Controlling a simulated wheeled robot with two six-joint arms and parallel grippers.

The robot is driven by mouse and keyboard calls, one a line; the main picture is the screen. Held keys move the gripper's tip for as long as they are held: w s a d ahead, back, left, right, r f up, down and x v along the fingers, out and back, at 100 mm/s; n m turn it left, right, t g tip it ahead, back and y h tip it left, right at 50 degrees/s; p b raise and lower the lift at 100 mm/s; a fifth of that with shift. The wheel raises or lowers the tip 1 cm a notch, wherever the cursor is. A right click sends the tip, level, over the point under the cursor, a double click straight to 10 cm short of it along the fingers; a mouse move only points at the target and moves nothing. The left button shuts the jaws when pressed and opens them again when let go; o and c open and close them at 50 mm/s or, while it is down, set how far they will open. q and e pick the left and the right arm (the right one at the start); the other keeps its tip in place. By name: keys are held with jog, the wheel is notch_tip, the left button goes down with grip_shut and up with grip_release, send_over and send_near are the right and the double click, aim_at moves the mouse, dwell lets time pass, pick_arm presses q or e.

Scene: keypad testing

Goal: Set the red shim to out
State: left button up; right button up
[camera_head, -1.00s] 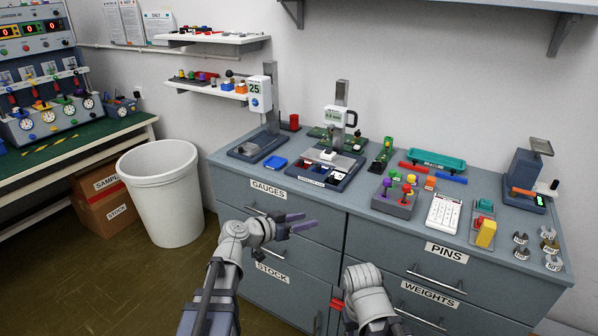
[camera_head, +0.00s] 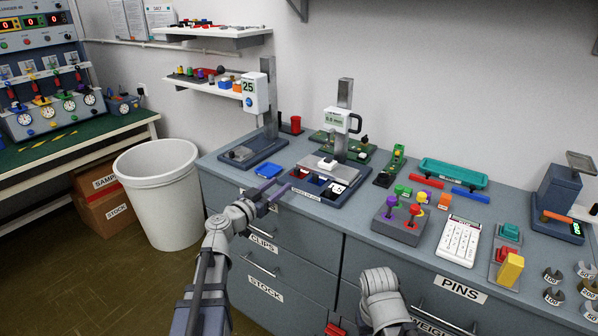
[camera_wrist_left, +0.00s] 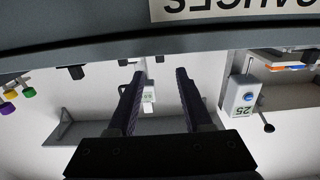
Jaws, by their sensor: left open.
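A small red piece (camera_head: 301,173), possibly the red shim, sits at the left in the dark tray (camera_head: 322,201) at the foot of the middle gauge stand (camera_head: 342,130). A blue piece and a black-and-white one lie beside it in the tray. The tray's front label is too small to read. My left gripper (camera_head: 272,190) is open and empty by the bench's front edge, left of and nearer than the tray. Its two dark fingers also show apart in the left wrist view (camera_wrist_left: 158,78). My right arm (camera_head: 384,300) shows at the bottom, its gripper out of view.
A blue dish (camera_head: 269,170) lies left of the tray. A second gauge stand (camera_head: 255,95) stands behind it. A joystick box (camera_head: 399,222), calculator (camera_head: 458,241) and teal tray (camera_head: 452,173) are to the right. A white bin (camera_head: 160,205) stands on the floor left of the bench.

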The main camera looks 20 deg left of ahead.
aim_at(296, 172)
pick_arm(q)
jog(key=shift+x, duration=3.9)
grip_shut()
